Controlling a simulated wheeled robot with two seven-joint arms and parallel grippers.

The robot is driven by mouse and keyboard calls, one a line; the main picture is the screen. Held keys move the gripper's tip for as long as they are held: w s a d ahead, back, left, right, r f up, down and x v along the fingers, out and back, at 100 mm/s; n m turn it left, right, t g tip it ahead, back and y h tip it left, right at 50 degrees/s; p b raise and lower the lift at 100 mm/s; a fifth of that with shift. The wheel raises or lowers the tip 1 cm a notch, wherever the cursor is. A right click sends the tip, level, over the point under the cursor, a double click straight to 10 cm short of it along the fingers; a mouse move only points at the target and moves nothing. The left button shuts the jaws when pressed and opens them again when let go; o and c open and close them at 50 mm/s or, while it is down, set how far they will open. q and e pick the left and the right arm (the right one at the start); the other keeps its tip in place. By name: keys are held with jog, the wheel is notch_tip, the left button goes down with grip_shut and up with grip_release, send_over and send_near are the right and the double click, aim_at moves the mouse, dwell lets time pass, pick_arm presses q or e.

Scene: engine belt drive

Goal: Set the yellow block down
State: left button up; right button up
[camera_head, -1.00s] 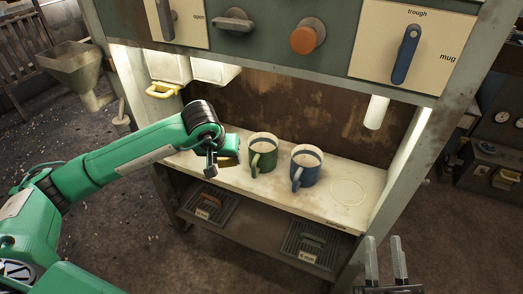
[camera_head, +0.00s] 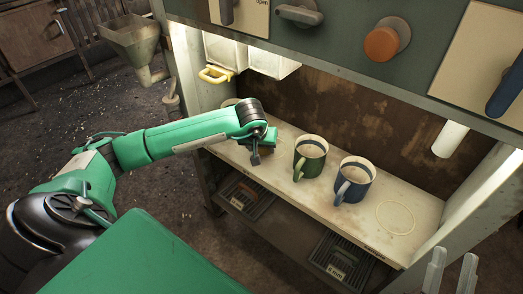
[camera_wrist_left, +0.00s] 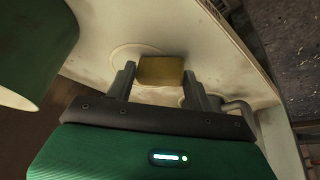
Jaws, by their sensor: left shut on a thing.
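The yellow block (camera_wrist_left: 160,70) sits between the fingertips of my left gripper (camera_wrist_left: 158,84) in the left wrist view. The gripper is shut on it, over or on the pale shelf near a faint ring mark; I cannot tell whether the block touches the shelf. In the head view my left gripper (camera_head: 262,146) is at the shelf's left end, left of the green mug (camera_head: 310,158), and the block is not clearly visible there. My right gripper (camera_head: 451,270) shows at the lower right, fingers apart and empty.
The blue mug (camera_head: 354,180) stands right of the green mug on the shelf (camera_head: 330,215). An empty ring mark (camera_head: 395,217) lies further right. A white spout (camera_head: 450,139) and a yellow-handled bin (camera_head: 216,74) hang above. The green mug's side (camera_wrist_left: 40,45) is close in the wrist view.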

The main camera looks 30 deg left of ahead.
pick_arm(q)
jog(key=shift+f, duration=0.45)
pick_arm(e)
jog(key=shift+s+d+r+t, duration=0.15)
jog(key=shift+r+t, duration=0.15)
jog(key=shift+r, duration=0.1)
pick_arm(q)
jog(key=o, duration=1)
pick_arm(e)
jog(key=shift+s+r, duration=0.1)
jog(key=shift+r, duration=0.05)
